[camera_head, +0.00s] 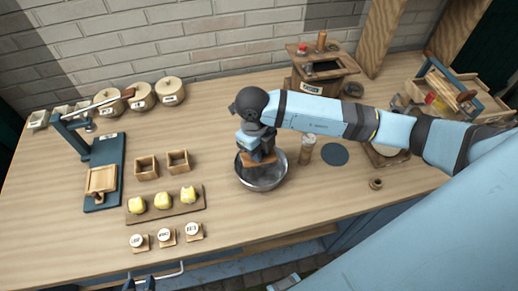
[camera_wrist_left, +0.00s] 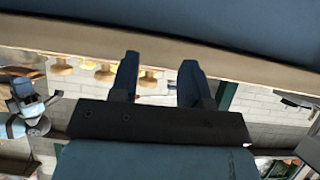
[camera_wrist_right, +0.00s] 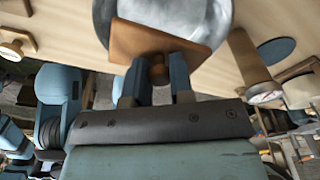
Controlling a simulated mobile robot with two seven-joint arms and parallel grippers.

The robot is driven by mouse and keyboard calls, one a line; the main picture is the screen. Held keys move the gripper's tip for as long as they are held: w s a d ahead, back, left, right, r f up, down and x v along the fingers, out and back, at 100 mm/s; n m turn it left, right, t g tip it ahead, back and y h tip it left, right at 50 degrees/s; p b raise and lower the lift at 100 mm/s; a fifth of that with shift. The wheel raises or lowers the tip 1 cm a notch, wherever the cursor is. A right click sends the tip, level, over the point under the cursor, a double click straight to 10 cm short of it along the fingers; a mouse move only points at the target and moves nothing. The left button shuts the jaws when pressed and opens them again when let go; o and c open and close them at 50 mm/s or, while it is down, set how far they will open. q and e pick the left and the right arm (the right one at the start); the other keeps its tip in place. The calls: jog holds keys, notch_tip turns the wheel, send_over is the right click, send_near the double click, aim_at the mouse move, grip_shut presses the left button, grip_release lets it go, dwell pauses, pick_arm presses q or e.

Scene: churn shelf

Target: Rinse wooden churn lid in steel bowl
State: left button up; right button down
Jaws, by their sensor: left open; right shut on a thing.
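The wooden churn lid is a square brown board with a round knob; it shows in the head view (camera_head: 262,159) and the right wrist view (camera_wrist_right: 136,42). My right gripper (camera_head: 257,146) is shut on the knob, its two fingers on either side of it in the right wrist view (camera_wrist_right: 158,72). The lid is over the steel bowl (camera_head: 264,183), at or inside its rim; whether it touches the bowl I cannot tell. The bowl also shows behind the lid in the right wrist view (camera_wrist_right: 222,14). My left gripper (camera_wrist_left: 158,80) is open and empty, below the counter's front edge.
The wooden churn box (camera_head: 317,85) stands behind my right arm. A wooden jar (camera_head: 305,150) and a dark round mat (camera_head: 334,154) are right of the bowl. Left are a board of yellow pieces (camera_head: 140,218), two small wooden boxes (camera_head: 147,173) and a blue press (camera_head: 105,160).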

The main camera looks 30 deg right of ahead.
jog(key=shift+r+p, duration=1.2)
jog(key=shift+r, duration=0.85)
